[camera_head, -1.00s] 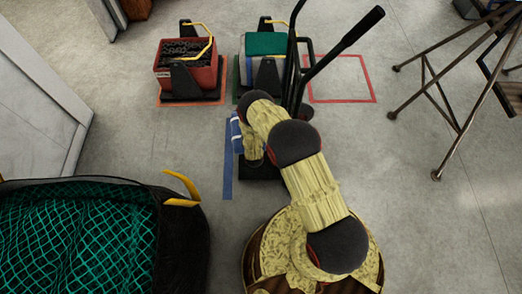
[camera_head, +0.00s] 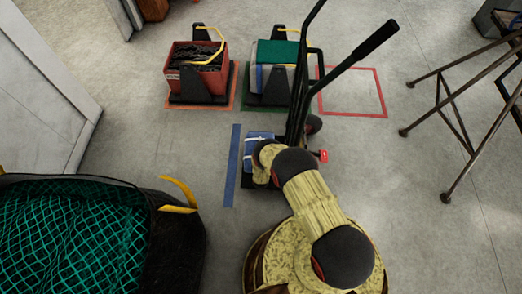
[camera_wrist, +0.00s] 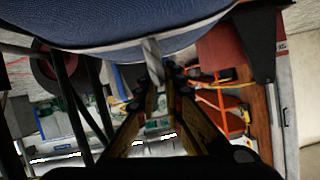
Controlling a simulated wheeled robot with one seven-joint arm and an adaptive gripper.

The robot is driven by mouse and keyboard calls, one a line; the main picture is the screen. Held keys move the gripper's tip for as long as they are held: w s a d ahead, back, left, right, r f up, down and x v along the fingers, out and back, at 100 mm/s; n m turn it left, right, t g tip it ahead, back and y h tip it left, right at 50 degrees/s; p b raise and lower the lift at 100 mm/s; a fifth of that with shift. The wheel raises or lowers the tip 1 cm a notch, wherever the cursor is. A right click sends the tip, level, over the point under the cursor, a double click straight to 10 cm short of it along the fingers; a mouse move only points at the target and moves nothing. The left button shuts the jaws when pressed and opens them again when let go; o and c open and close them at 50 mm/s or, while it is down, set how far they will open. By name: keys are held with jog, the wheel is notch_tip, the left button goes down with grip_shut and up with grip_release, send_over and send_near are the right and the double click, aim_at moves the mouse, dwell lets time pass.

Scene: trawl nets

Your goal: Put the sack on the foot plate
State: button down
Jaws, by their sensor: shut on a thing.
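The blue sack with white bands (camera_head: 261,140) is at the foot of the black hand truck (camera_head: 298,110), partly hidden by my arm. In the wrist view the sack (camera_wrist: 110,28) fills the top, with a pale strap or neck running down between my fingers. My gripper (camera_wrist: 165,88) is shut on that strap. The black foot plate (camera_head: 248,181) shows only at its left edge, below and beside the sack; my arm covers the rest. The sack appears over the plate, but I cannot tell whether it touches it.
A red crate of chain (camera_head: 196,72) and a grey bin with a green top (camera_head: 277,70) stand behind. A red floor outline (camera_head: 350,92) is empty. A blue floor strip (camera_head: 232,165) lies left of the plate. A green net bin (camera_head: 75,235) is at front left; a metal trestle (camera_head: 455,120) stands right.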

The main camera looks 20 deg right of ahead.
jog(key=shift+w+f+b, duration=0.2)
jog(key=shift+f+b, duration=1.35)
jog(key=shift+f, duration=1.8)
jog(key=shift+r, duration=0.1)
jog(key=c, duration=2.3)
grip_release()
jog(key=shift+s+f, duration=0.2)
jog(key=shift+f, duration=0.05)
jog(key=o, duration=0.4)
